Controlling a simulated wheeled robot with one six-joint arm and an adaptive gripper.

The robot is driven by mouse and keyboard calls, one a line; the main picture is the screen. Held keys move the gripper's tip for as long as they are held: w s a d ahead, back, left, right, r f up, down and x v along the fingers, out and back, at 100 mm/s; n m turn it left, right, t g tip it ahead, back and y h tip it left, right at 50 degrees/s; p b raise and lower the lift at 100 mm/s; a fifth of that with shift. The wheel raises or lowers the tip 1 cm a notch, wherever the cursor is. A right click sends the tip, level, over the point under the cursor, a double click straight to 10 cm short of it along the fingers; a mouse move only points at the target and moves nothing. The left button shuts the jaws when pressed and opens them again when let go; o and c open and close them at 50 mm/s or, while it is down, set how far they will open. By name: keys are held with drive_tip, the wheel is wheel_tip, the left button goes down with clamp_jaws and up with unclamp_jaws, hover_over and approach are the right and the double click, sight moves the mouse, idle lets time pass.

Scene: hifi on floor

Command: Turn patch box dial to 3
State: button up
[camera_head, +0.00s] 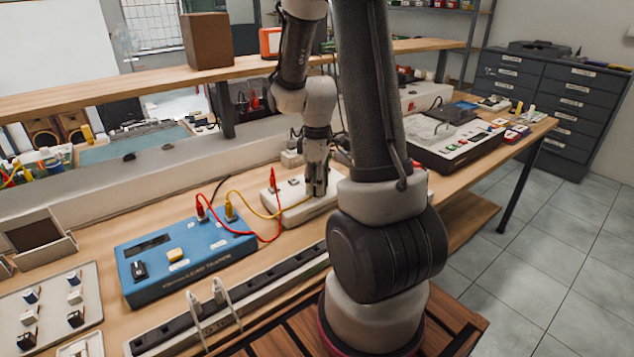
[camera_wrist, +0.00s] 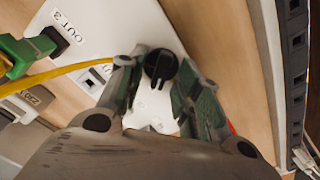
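The patch box (camera_head: 288,217) is a low white box on the bench, right of a blue trainer box. In the wrist view its white top (camera_wrist: 105,25) carries a label "OUT 3". A round black dial (camera_wrist: 160,65) sits on that top; its setting cannot be read, and my gripper hides it in the head view. My gripper (camera_head: 317,191) points down over the box. In the wrist view its greenish fingers (camera_wrist: 164,72) are parted, one on each side of the dial and very near it. I cannot tell whether they touch it.
Yellow (camera_wrist: 55,76) and red (camera_head: 275,190) cables run near the patch box; a green plug (camera_wrist: 22,52) is beside it. The blue trainer (camera_head: 185,255) stands left, a power strip (camera_head: 240,302) in front. A raised shelf (camera_head: 150,88) runs behind.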

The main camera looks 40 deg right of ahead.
clamp_jaws()
drive_tip(key=shift+m, duration=0.3)
drive_tip(key=m, duration=0.3)
drive_tip(key=shift+w, duration=0.1)
drive_tip(key=m, duration=0.4)
drive_tip(key=shift+d, duration=0.15)
drive_tip(key=m, duration=0.4)
drive_tip(key=shift+m, duration=0.3)
drive_tip(key=shift+d+m, duration=0.15)
drive_tip(key=shift+m, duration=1.65)
